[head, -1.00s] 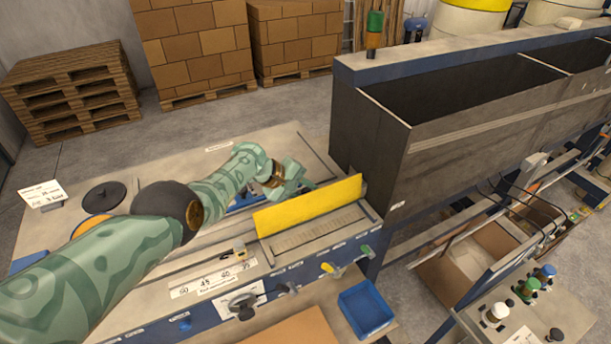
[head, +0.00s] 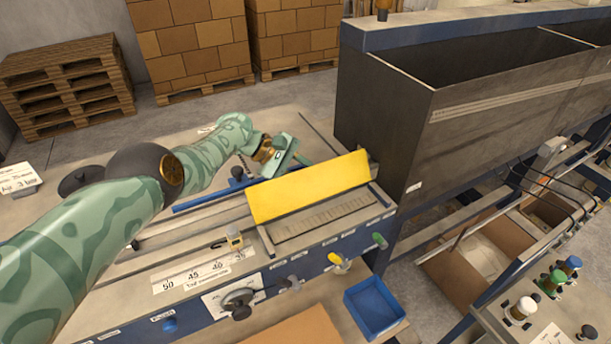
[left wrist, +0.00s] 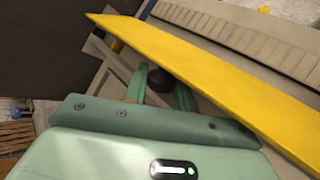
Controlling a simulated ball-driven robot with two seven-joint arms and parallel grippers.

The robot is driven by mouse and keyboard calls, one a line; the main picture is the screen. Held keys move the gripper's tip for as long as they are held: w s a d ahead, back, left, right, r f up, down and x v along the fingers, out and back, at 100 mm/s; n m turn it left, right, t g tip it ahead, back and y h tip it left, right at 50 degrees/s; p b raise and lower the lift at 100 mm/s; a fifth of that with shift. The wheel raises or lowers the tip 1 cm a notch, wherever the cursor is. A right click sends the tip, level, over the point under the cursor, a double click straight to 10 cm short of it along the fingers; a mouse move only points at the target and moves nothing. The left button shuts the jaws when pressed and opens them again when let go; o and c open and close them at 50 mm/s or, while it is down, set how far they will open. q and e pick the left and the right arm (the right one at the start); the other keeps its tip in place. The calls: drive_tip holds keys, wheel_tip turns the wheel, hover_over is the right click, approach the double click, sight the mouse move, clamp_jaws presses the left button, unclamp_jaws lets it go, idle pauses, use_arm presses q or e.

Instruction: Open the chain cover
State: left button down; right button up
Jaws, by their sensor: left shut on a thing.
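The yellow chain cover (head: 310,187) is a long flat panel, tilted up at the back of a slatted strip (head: 325,213) on the machine bench. My left gripper (head: 291,160) is behind the cover at its far side, its fingertips partly hidden by the panel. In the left wrist view the cover (left wrist: 215,75) runs diagonally across. There my left gripper (left wrist: 162,88) has its fingers close to the panel's edge, with a dark round knob (left wrist: 158,77) between them. It is shut on the cover, though the exact contact is hard to see. My right gripper is not in view.
A tall dark metal housing (head: 390,130) stands close to the right of the cover. A blue tray (head: 375,307) sits in front of the bench. Stacked boxes stand behind.

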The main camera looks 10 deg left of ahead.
use_arm(q)
drive_tip(key=c, duration=1.2)
unclamp_jaws()
drive_tip(key=shift+o, duration=0.2)
drive_tip(key=shift+s+f, duration=0.1)
drive_tip(key=shift+f, duration=0.05)
